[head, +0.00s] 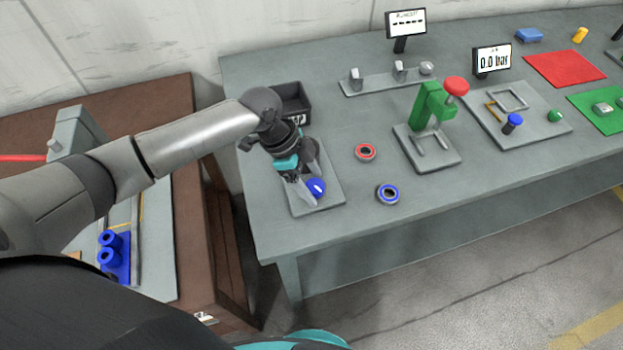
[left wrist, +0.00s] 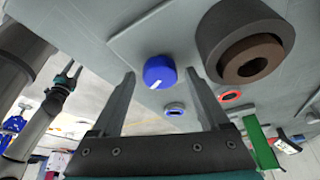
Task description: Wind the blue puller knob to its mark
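The blue puller knob (head: 317,186) has a white line on its face and sits over a grey base plate (head: 329,200) at the table's left end. In the left wrist view the knob (left wrist: 160,72) lies between the two fingers of my left gripper (left wrist: 166,80), with gaps on both sides. My left gripper (head: 307,190) is open around the knob in the head view and hides much of the puller. A dark cylinder with a brown core (left wrist: 245,50) is beside the knob. My right gripper (left wrist: 74,74) shows small at the left wrist view's edge; its opening is unclear.
A red ring (head: 365,153) and a blue ring (head: 388,194) lie right of the plate. A black bin (head: 294,100) stands behind my gripper. A green press (head: 432,108) stands farther right. A brown bench (head: 180,110) is at the left.

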